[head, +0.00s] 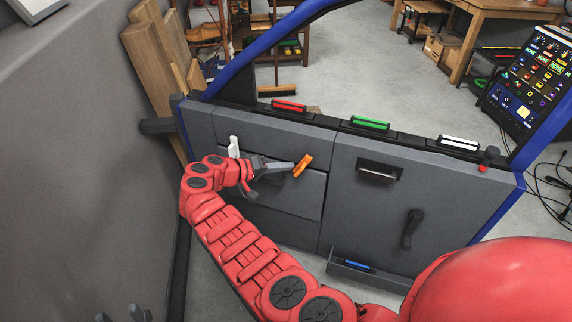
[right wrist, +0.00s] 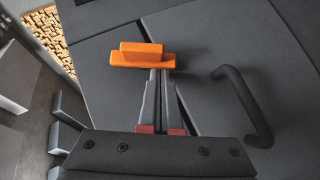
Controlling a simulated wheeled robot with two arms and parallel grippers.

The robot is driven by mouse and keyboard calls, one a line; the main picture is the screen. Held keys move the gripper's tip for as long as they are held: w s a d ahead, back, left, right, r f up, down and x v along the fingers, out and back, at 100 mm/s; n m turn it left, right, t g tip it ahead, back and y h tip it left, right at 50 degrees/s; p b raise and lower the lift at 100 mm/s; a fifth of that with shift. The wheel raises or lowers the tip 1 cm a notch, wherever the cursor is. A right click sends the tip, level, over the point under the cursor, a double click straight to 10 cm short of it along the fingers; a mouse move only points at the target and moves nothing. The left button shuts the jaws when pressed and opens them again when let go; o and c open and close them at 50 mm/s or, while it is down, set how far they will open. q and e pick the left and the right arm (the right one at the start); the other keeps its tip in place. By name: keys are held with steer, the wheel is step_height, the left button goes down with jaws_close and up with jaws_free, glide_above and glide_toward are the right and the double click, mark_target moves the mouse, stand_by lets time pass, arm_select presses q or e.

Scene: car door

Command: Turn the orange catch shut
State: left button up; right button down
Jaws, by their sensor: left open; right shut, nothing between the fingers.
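The orange catch (head: 302,165) sits on the grey door panel, tilted from lower left to upper right in the head view. In the right wrist view the catch (right wrist: 142,56) lies across the ends of my right fingers. My right gripper (head: 290,166) is shut and empty, with its tips right at the catch; I cannot tell whether they touch it. Its fingers (right wrist: 160,76) lie close together in the wrist view. My left gripper (head: 121,315) is open and empty at the bottom left of the head view, away from the door and only partly in frame.
A white lever (head: 233,147) stands left of the catch. Red (head: 289,105), green (head: 369,123) and white (head: 460,143) bars line the door's top edge. A dark handle (head: 411,229), a recessed pull (head: 379,172) and a pocket with a blue bar (head: 357,266) are to the right.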

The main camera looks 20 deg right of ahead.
steer(key=shift+r, duration=0.3)
